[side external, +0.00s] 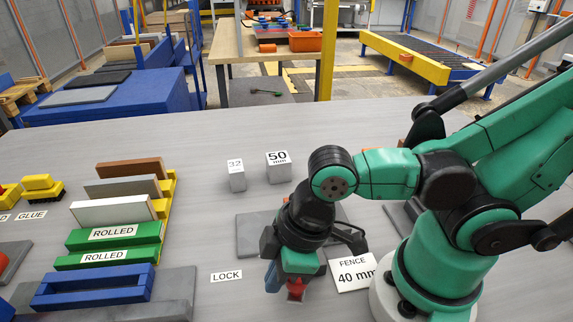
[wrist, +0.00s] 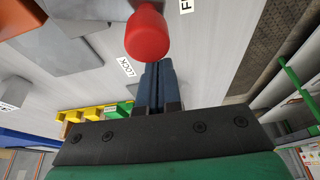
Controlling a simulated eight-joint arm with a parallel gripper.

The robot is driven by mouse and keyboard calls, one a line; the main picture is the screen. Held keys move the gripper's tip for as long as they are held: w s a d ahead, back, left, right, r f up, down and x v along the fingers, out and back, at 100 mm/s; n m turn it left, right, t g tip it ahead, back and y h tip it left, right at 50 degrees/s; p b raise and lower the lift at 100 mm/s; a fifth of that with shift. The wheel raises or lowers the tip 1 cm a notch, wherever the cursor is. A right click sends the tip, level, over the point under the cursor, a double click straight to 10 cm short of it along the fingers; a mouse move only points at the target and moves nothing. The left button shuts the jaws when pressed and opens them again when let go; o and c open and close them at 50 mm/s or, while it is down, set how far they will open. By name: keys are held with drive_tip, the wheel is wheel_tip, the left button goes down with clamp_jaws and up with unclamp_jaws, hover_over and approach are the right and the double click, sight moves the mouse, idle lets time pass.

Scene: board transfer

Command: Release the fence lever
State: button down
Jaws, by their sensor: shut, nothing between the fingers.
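The fence lever shows as a rounded red knob (wrist: 147,35) at the top of the wrist view, just beyond my fingertips. In the side view the red knob (side external: 296,289) shows below my gripper, partly hidden by it. My gripper (wrist: 157,68) has its two dark blue fingers together, with nothing between them. In the side view my gripper (side external: 294,270) is low over the table. I cannot tell whether the fingertips touch the knob. The lever's shaft is hidden. A LOCK label (side external: 226,276) lies left of the lever, and a FENCE 40 mm label (side external: 355,274) lies right of it.
Left of my gripper stands a yellow rack (side external: 171,187) with several upright boards, two of them green and marked ROLLED. A blue frame (side external: 95,287) lies in front. Blocks marked 32 (side external: 236,176) and 50 (side external: 278,167) stand behind. The table between rack and blocks is clear.

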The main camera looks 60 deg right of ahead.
drive_tip(key=shift+w+a, duration=1.1)
drive_tip(key=shift+w, duration=0.15)
drive_tip(key=v, duration=1)
drive_tip(key=w+d+f+m+t+h, duration=0.2)
drive_tip(key=w+d+m+t, duration=0.2)
drive_tip(key=w+d+m, duration=0.4)
drive_tip(key=d, duration=0.4)
drive_tip(key=shift+w+d+f+m+h, duration=0.15)
drive_tip(key=shift+w+d+m+h, duration=0.05)
drive_tip(key=shift+w+m+h, duration=0.15)
